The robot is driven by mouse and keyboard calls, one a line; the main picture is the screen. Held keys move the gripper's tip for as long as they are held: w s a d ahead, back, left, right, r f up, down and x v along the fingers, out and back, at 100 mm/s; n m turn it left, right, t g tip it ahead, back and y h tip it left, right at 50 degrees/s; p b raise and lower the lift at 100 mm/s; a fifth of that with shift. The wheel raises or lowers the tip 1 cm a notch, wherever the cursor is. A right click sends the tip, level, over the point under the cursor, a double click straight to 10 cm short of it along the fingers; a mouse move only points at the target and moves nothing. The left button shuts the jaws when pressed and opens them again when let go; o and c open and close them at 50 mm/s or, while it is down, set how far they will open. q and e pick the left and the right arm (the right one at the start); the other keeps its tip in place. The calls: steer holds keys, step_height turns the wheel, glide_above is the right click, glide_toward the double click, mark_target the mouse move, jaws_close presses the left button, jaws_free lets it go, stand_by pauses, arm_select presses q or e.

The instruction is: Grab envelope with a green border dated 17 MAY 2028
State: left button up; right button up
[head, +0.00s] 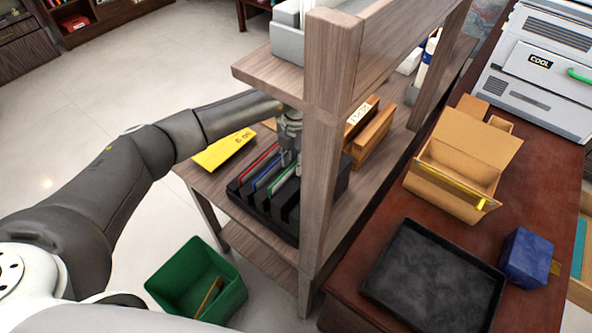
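A black slotted rack (262,208) stands on the wooden shelf. Thin envelopes stand upright in its slots, one with a red edge (258,163), one with a blue edge (267,175) and one with a green edge (282,181). No date on them can be read. My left gripper (287,158) is above the rack, close to the top of the green-edged envelope. The shelf post partly hides it, and I cannot tell whether it touches or grips that envelope. My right gripper is not in view.
A green bin (197,280) is on the floor. The dark desk holds a black tray (433,280), an open cardboard box (455,185) and a blue box (525,257).

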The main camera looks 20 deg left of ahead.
arm_select(q)
steer(key=shift+s, duration=0.1)
steer(key=shift+c, duration=0.3)
jaws_close()
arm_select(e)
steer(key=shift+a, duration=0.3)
arm_select(q)
steer(key=shift+a+r, duration=0.1)
steer(key=shift+r, duration=0.05)
